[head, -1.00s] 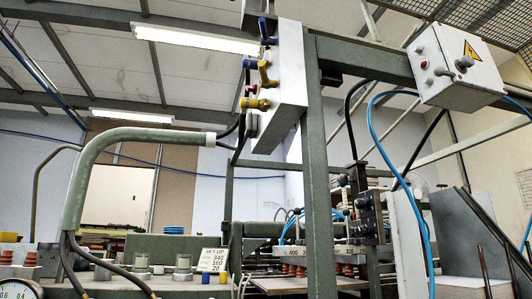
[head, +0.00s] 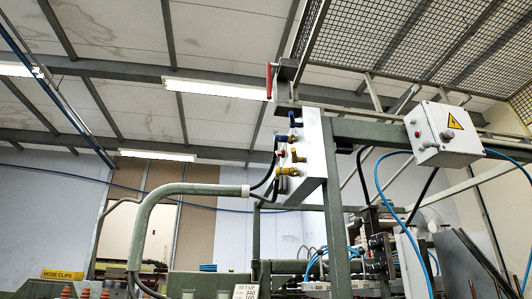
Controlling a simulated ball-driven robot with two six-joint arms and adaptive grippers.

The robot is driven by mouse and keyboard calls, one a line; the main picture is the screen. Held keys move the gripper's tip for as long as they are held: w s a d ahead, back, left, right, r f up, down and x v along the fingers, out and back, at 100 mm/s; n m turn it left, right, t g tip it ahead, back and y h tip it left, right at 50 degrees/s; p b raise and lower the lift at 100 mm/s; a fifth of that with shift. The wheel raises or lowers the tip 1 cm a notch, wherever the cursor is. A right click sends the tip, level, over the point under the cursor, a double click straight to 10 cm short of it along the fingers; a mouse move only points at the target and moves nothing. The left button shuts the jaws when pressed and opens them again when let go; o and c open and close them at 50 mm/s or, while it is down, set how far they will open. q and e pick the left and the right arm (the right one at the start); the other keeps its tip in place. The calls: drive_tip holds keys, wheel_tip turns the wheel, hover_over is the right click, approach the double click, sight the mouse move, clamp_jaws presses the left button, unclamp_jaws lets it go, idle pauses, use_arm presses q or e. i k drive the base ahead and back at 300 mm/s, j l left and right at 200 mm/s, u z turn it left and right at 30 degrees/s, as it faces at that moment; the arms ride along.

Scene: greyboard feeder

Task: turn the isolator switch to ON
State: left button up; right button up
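A light grey control box (head: 462,152) with a yellow warning triangle (head: 454,121) hangs at the upper right, on the green frame. A grey rotary knob (head: 447,135) sits on its front, below the triangle, and looks like the isolator switch. Its ON and OFF marks are too small to read, so I cannot tell its position. A red button (head: 418,134) and other small fittings are on the left of the front. Neither of my grippers is in view.
A white valve panel (head: 313,150) with blue and yellow fittings is mounted on the green post (head: 334,215). A red handle (head: 269,80) stands above the panel. A thick grey-green pipe (head: 150,205) bends at the left.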

sight(281, 154)
drive_tip(key=i+j, duration=0.35)
drive_tip(key=i+j+z, duration=0.35)
drive_tip(key=j+z, duration=0.15)
drive_tip(key=i+j+z, duration=0.1)
drive_tip(key=j+z, duration=0.2)
drive_tip(key=j, duration=0.15)
drive_tip(key=i+j+z, duration=0.1)
drive_tip(key=j+z, duration=0.15)
drive_tip(key=j, duration=0.1)
